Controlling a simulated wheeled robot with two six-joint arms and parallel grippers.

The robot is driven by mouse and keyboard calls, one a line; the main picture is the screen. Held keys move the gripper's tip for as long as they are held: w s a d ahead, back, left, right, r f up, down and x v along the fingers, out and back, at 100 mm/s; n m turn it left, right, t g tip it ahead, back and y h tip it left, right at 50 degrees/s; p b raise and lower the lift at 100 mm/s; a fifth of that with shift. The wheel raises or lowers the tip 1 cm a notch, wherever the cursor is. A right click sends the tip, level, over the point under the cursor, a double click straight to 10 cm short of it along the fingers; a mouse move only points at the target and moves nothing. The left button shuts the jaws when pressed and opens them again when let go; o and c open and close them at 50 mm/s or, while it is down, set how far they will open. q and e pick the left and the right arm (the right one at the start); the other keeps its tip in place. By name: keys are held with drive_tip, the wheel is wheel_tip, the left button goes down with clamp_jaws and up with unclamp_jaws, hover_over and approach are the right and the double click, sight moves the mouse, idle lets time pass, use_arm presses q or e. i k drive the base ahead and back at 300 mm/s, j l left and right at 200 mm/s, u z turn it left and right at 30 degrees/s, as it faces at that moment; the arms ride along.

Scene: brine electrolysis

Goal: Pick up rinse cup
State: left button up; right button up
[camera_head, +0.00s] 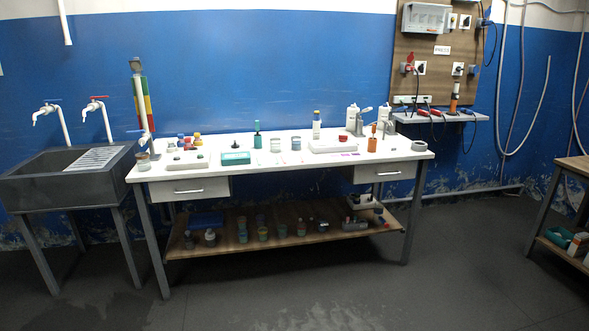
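I cannot tell for certain which vessel is the rinse cup. A small cup-like vessel (143,162) stands at the left front corner of the white table (230,172). Two clear beakers, a left one (275,145) and a right one (296,143), stand near the table's middle. A small orange cup (372,145) stands toward the right end. All look upright and are small at this distance. Neither of my grippers is in view.
A dark sink (70,178) with two taps stands left of the table. A lower shelf (290,238) holds several jars. Another table (574,163) is at the far right. The grey floor (330,300) in front is clear, with wet patches.

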sight(275, 142)
drive_tip(key=i, duration=1.75)
